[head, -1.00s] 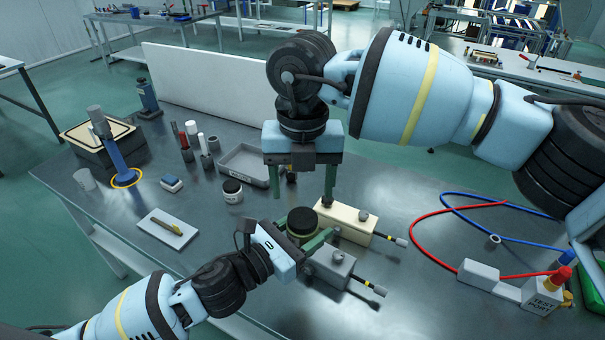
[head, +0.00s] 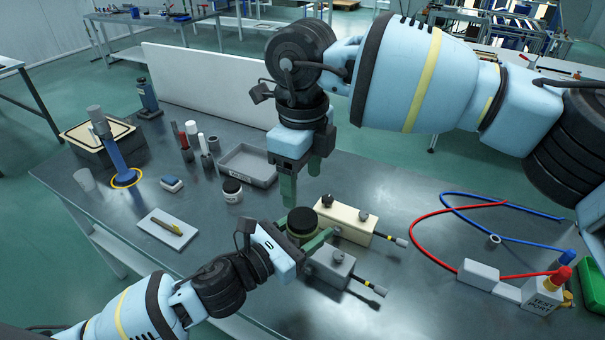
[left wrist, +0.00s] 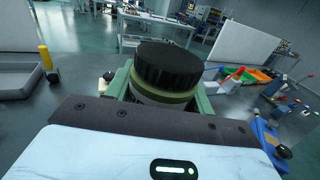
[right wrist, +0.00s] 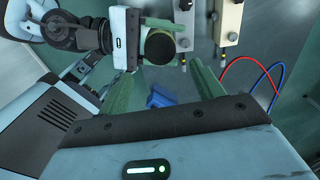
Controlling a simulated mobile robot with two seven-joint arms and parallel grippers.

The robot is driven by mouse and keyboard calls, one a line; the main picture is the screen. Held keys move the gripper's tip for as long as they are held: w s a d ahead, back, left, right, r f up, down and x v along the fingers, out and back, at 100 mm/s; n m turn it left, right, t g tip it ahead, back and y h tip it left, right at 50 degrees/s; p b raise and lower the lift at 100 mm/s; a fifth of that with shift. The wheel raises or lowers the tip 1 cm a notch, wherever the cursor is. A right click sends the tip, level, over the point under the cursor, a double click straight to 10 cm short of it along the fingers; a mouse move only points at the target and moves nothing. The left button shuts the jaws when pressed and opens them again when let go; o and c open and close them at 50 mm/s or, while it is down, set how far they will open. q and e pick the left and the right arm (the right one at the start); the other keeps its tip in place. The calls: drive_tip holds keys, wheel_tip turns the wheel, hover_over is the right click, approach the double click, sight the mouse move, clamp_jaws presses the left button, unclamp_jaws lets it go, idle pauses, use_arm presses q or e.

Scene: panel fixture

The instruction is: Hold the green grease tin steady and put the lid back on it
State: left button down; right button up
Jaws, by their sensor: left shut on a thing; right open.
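The green grease tin (head: 301,236) stands between the fingers of my left gripper (head: 303,240), which is shut on it. A black ribbed lid (head: 302,221) sits on top of the tin and looks about level. In the left wrist view the lid (left wrist: 167,64) covers the top, with an olive band of the tin (left wrist: 165,97) showing below. I cannot tell whether the lid is fully tight. My right gripper (head: 301,185) is open and empty, above and behind the tin, apart from the lid. The lid also shows beyond its fingers in the right wrist view (right wrist: 158,48).
A cream box (head: 345,222) and a grey box (head: 332,268), both with knobs and cables, stand right beside the tin. A small dark-lidded jar (head: 232,192) and a grey tray (head: 248,166) are behind left.

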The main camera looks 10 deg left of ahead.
sight(303, 217)
drive_tip(key=shift+f, duration=0.1)
drive_tip(key=shift+f, duration=3.9)
drive_tip(key=c, duration=1)
drive_tip(key=o, duration=1.1)
drive_tip(key=shift+o, duration=0.2)
wheel_tip(303, 217, up, 12)
